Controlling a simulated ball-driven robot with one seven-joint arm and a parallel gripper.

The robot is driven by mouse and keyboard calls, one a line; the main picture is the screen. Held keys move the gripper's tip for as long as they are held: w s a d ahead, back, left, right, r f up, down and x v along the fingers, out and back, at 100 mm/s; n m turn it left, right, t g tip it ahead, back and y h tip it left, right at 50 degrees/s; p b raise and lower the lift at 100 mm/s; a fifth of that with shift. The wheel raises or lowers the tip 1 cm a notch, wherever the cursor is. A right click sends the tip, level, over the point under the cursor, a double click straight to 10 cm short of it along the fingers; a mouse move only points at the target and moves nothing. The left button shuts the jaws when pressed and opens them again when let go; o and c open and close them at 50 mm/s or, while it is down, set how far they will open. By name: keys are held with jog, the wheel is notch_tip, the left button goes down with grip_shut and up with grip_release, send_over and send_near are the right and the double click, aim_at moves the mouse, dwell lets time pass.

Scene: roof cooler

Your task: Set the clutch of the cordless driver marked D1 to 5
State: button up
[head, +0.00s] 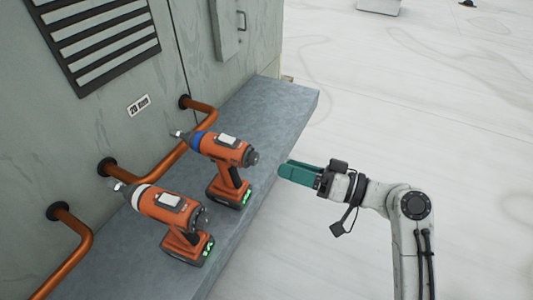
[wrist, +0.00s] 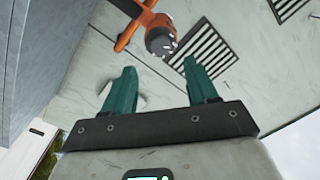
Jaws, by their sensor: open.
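Two orange cordless drivers stand on the grey ledge in the head view. The farther driver (head: 222,148) has a blue band near its nose, and the nearer driver (head: 168,206) has a white band. I cannot read D1 or a clutch number on either. My gripper (head: 283,169), with green fingers, is right of the farther driver's dark round rear end (head: 251,158), apart from it. In the wrist view my gripper (wrist: 160,92) is open and empty. Beyond its fingers is a driver's dark round end (wrist: 160,41) with pale marks; I cannot tell which driver.
The grey ledge (head: 278,107) runs along a pale wall unit with a louvre (head: 104,38) and a small label plate (head: 138,105). Copper pipes (head: 150,177) bend along the wall behind the drivers. The pale roof floor (head: 400,110) right of the ledge is mostly clear.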

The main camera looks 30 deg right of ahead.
aim_at(257, 159)
jog(key=p+x, duration=0.1)
jog(key=x, duration=0.5)
jog(key=shift+w+a+p, duration=0.2)
jog(key=shift+a+p, duration=0.15)
jog(key=shift+p, duration=0.05)
jog(key=shift+c, duration=0.3)
jog(key=c, duration=1)
